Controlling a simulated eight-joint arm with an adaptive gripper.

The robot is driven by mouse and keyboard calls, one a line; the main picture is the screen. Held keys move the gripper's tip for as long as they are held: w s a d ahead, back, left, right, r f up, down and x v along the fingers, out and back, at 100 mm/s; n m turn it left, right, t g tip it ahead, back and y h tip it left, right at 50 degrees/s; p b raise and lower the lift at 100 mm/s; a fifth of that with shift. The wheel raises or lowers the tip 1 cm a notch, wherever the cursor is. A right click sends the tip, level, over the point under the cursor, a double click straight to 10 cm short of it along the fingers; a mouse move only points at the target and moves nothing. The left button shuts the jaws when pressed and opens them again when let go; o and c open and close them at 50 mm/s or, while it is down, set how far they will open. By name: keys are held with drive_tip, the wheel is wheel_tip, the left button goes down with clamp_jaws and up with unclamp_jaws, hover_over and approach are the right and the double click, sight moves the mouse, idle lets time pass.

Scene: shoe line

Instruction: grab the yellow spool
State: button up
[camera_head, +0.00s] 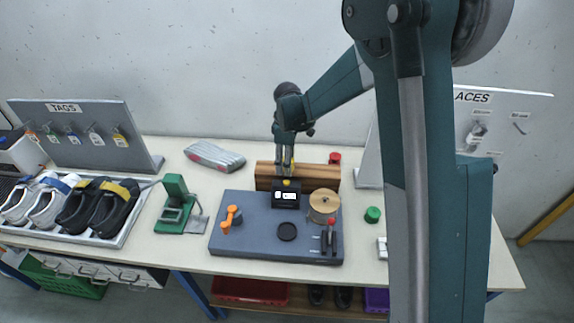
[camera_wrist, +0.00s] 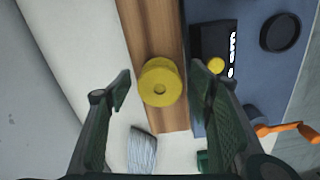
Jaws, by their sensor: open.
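The yellow spool (camera_wrist: 160,82) sits on the wooden rack (camera_wrist: 143,22) in the wrist view, its round end with a small centre hole facing the camera. My gripper (camera_wrist: 161,86) is open, with one finger on each side of the spool in the picture; I cannot tell whether they touch it. In the head view my gripper (camera_head: 286,163) points down over the wooden rack (camera_head: 316,172), and the yellow spool is mostly hidden by it.
A black device (camera_head: 286,198) with a yellow knob stands close in front of the rack on the grey board (camera_head: 258,243). A red spool (camera_head: 335,158) is at the rack's right, and a green spool (camera_head: 373,214) stands on the table. A grey bundle (camera_head: 213,155) lies left of the rack.

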drive_tip(key=shift+c, duration=0.3)
drive_tip(key=c, duration=0.9)
drive_tip(key=shift+r, duration=0.1)
drive_tip(key=shift+r, duration=4.95)
